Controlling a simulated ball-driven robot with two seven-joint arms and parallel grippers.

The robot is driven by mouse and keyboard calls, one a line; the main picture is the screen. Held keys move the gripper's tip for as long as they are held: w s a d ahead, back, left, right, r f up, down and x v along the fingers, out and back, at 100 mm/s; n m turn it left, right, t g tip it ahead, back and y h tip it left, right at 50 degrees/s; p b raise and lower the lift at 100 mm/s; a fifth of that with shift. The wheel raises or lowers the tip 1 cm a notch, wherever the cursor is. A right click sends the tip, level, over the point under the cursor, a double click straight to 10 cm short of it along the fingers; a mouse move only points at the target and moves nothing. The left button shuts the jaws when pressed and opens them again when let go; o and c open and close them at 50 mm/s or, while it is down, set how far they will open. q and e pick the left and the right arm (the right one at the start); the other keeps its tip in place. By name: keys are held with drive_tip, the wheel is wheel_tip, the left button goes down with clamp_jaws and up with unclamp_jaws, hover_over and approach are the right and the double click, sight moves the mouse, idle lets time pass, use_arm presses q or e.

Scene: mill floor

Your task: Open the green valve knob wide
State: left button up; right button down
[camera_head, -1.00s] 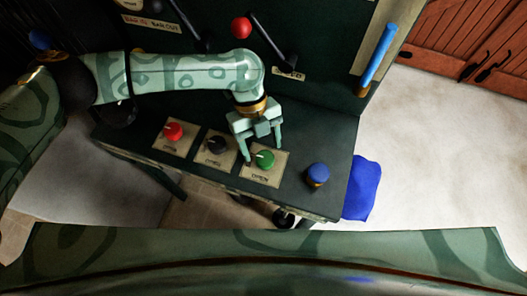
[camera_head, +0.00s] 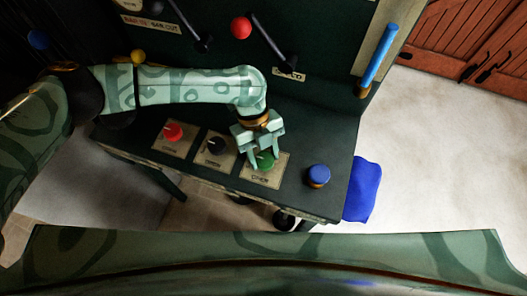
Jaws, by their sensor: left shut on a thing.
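The green valve knob (camera_head: 265,161) sits on a pale labelled plate (camera_head: 258,178) on the dark slanted panel, third in a row of knobs. My left gripper (camera_head: 265,162) reaches down over it from above, with a finger on either side, and is shut on the knob. The knob's upper part is partly hidden by the fingers, and its pointer cannot be made out clearly. My right gripper is not in view.
A red knob (camera_head: 173,132) and a black knob (camera_head: 215,146) lie to the left, a blue button (camera_head: 318,175) to the right. Levers, one with a red ball (camera_head: 241,26), and a blue handle (camera_head: 377,53) rise behind. A blue cloth-like thing (camera_head: 363,190) is beside the panel.

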use_arm(q)
drive_tip(key=shift+r+n+p, duration=0.2)
drive_tip(key=shift+n+p, duration=0.5)
drive_tip(key=shift+p, duration=0.1)
drive_tip(key=n+t+p, duration=0.1)
drive_tip(key=n+p, duration=0.3)
drive_tip(key=p, duration=0.1)
drive_tip(key=n+t+h+p, duration=0.1)
drive_tip(key=n+t+p, duration=0.1)
drive_tip(key=n+p, duration=0.2)
drive_tip(key=s+n+t+h+p, duration=0.1)
drive_tip(key=n+p, duration=0.4)
drive_tip(key=shift+a+r+t+p, duration=0.1)
drive_tip(key=shift+a+t+p, duration=0.05)
drive_tip(key=shift+t+p, duration=0.2)
drive_tip(key=shift+f+n+t+p, duration=0.2)
drive_tip(key=shift+n+t+p, duration=0.55)
drive_tip(key=shift+n+p, duration=0.95)
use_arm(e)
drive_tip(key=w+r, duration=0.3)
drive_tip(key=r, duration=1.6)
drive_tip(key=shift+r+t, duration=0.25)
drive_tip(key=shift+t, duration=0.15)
use_arm(q)
drive_tip(key=o, duration=1)
drive_tip(key=shift+c, duration=0.2)
